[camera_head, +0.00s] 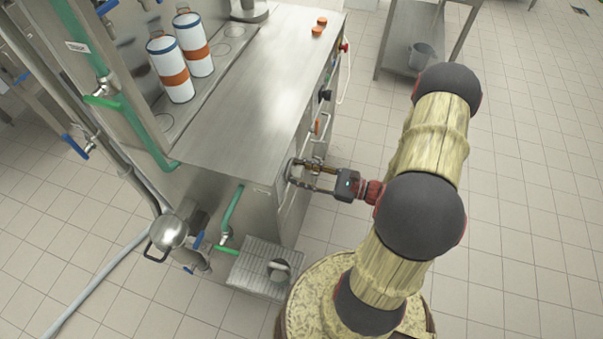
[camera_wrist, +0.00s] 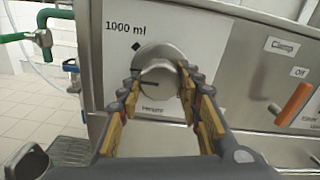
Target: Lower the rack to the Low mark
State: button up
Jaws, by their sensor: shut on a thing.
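My gripper (camera_head: 303,172) is at the front panel of the steel machine (camera_head: 235,130). In the wrist view my gripper (camera_wrist: 160,84) is shut on a round metal knob (camera_wrist: 160,60), with one finger on each side. The knob has a dark line pointing left. The label "1000 ml" (camera_wrist: 125,27) and a black diamond stand at its upper left. A small label below it is hard to read. A grated metal rack (camera_head: 250,269) juts out low at the machine's end, with a metal cup (camera_head: 278,269) on it. I cannot make out a Low mark.
Right of the knob are a "Clamp" label (camera_wrist: 283,47) and an orange lever (camera_wrist: 294,103) near an "Off" label. Green pipes (camera_head: 232,212) and a metal pot (camera_head: 170,232) are beside the rack. Two striped cylinders (camera_head: 170,72) stand on top. The tiled floor at right is clear.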

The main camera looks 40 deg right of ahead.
jog(key=n+b, duration=0.1)
jog(key=n, duration=0.4)
jog(key=shift+n, duration=0.3)
jog(key=n+b, duration=0.1)
jog(key=n, duration=0.3)
jog(key=shift+w+d+r+n+b, duration=0.1)
jog(key=shift+n+b, duration=0.2)
jog(key=shift+b, duration=0.1)
jog(key=o, duration=1.2)
jog(key=shift+c, duration=0.2)
jog(key=v, duration=1.2)
